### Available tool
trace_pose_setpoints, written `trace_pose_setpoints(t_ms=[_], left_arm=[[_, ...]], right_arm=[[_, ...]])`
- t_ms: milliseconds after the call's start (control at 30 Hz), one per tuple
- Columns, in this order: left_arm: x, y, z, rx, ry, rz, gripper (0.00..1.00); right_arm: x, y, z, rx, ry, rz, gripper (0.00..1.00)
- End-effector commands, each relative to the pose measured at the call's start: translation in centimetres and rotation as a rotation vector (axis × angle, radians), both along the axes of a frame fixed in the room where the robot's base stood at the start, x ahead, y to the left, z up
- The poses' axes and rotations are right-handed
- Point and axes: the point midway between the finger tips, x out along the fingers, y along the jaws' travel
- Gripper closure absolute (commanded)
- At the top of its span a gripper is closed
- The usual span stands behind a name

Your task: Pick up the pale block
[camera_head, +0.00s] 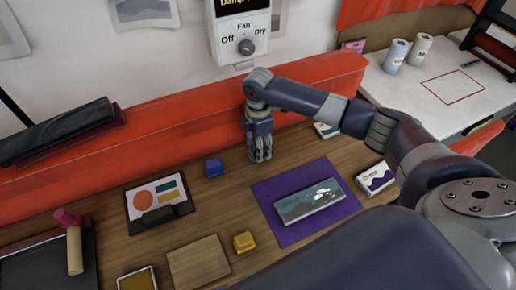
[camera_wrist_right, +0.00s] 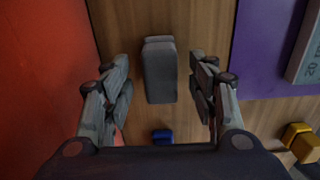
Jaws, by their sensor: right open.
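My left gripper is not in view.
A blue block (camera_head: 214,167) lies left of the gripper. A yellow block (camera_head: 244,242) is nearer the front. A purple mat (camera_head: 284,231) bearing a picture box (camera_head: 310,200) lies to the right. The red ledge (camera_head: 180,125) runs along the back. Bare wood lies between them.

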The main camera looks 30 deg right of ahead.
Motion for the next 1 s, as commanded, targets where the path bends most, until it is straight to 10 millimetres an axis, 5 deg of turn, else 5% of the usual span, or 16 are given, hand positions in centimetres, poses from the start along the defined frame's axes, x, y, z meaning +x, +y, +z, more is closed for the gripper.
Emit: trace_pose_setpoints(t_ms=[200, 433, 667, 1000], left_arm=[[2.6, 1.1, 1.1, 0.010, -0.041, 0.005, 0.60], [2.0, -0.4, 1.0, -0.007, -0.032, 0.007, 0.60], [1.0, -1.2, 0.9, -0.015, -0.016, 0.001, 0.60], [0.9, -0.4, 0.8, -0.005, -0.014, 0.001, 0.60]], right_arm=[[-0.1, 0.0, -2.4, -0.001, 0.000, -0.001, 0.47], [-0.1, 0.0, -2.6, -0.001, -0.001, 0.000, 0.47], [0.0, 0.0, -2.6, -0.001, -0.001, 0.000, 0.94], [0.0, 0.0, -2.5, 0.000, -0.001, 0.000, 0.94]])
